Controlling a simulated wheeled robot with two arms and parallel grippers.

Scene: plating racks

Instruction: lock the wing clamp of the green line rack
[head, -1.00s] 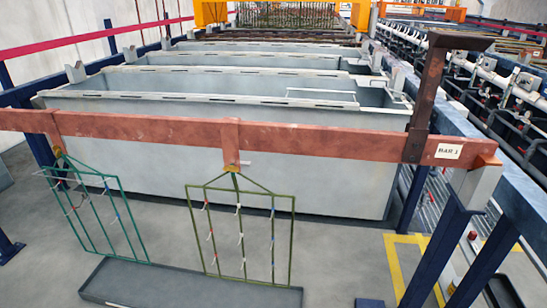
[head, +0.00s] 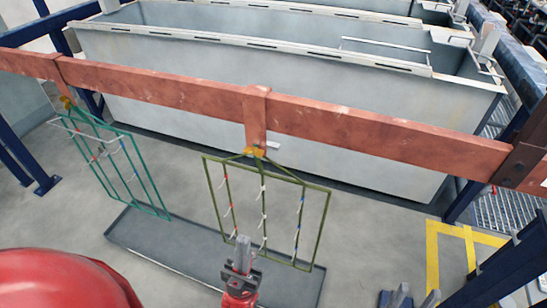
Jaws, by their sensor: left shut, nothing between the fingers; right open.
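Two racks hang from the copper-coloured bar (head: 370,133). The teal-green rack (head: 148,180) hangs at the left, turned at an angle. The olive-green rack (head: 325,215) hangs near the middle, facing me. A yellow clamp (head: 254,151) sits at the olive rack's top, with a small pale tab beside it; another yellow clamp (head: 68,102) tops the teal rack. Clamp details are too small to tell. My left gripper (head: 243,242) is shut and empty, low in front of the olive rack, below its clamp. My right gripper (head: 415,296) is open at the bottom edge, right of both racks.
A long grey drip tray (head: 180,240) lies on the floor beneath the racks. A large grey tank (head: 290,105) stands behind the bar. Blue posts (head: 500,265) and yellow floor marking (head: 432,250) are at the right. Small white and coloured pieces hang on both racks.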

